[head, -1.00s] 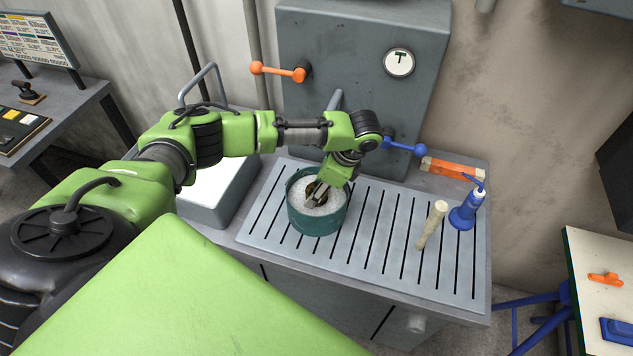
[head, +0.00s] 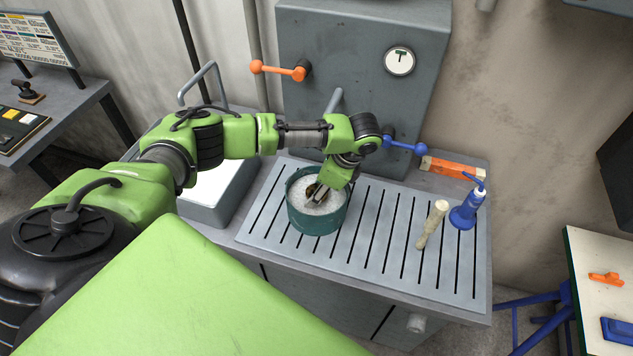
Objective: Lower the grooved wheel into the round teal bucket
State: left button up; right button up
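The round teal bucket (head: 318,221) stands on the slatted grey bench top, with white foamy or grainy stuff inside. The grooved wheel (head: 311,189), small, dark and brownish, shows inside the bucket rim, low at the white contents. My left gripper (head: 316,197) points down into the bucket with its fingertips at the wheel. The fingers partly cover the wheel, and I cannot tell whether they grip it or stand apart from it. My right gripper is not in view.
An orange block (head: 452,168) lies at the back. A grey machine with an orange lever (head: 278,71) and a blue lever (head: 405,147) rises behind. The slats between bucket and handle are clear.

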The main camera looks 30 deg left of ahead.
pick_arm(q)
jog(key=shift+f+b, duration=1.05)
jog(key=shift+f, duration=1.3)
dwell(0.7)
jog(key=o, duration=1.4)
jog(key=shift+o, duration=0.2)
jog(key=v, duration=1.2)
jog(key=shift+d, duration=0.1)
